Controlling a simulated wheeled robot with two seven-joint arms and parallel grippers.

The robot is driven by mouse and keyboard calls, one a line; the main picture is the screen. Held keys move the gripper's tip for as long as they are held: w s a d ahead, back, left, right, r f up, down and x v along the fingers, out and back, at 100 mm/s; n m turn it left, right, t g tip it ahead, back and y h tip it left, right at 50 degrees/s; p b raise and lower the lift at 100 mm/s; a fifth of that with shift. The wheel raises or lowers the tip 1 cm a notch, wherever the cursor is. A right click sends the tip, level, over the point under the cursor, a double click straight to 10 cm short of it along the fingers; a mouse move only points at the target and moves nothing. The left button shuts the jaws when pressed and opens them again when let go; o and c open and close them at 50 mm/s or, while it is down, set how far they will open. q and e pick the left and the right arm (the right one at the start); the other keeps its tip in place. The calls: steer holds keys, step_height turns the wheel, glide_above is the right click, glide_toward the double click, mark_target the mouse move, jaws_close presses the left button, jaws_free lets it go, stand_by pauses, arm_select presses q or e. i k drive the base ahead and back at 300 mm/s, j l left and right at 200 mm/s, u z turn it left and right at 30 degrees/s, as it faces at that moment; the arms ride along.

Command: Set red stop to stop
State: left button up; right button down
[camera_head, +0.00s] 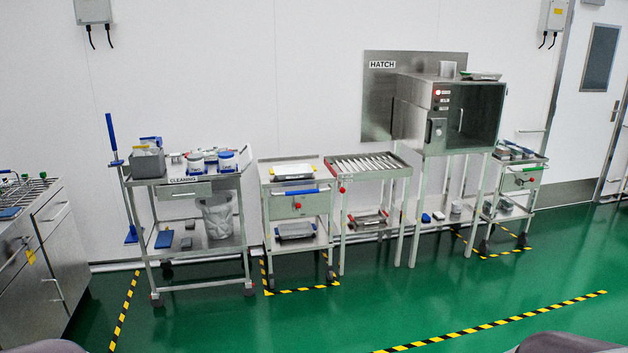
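Which part is the red stop is too small to tell for certain. A small red knob (342,189) sits at the front left corner of the roller table (376,172). Another red knob (297,206) sits on the front of the drawer cart to its left. A red round light or button (438,92) shows on the panel of the steel cabinet (437,131) by the hatch. The position each is set to cannot be read from here. Neither of my grippers is in view.
A cleaning cart (187,190) stands left of the drawer cart (297,230). Steel cabinets (35,262) stand at the far left. Another small cart (518,184) stands right of the hatch cabinet. The green floor (400,300) in front is open, with yellow-black tape lines.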

mark_target(343, 190)
steer(key=i, duration=2.35)
steer(key=i+j, duration=0.1)
steer(key=i, duration=2.3)
steer(key=l+z, duration=0.1)
steer(key=z, duration=0.2)
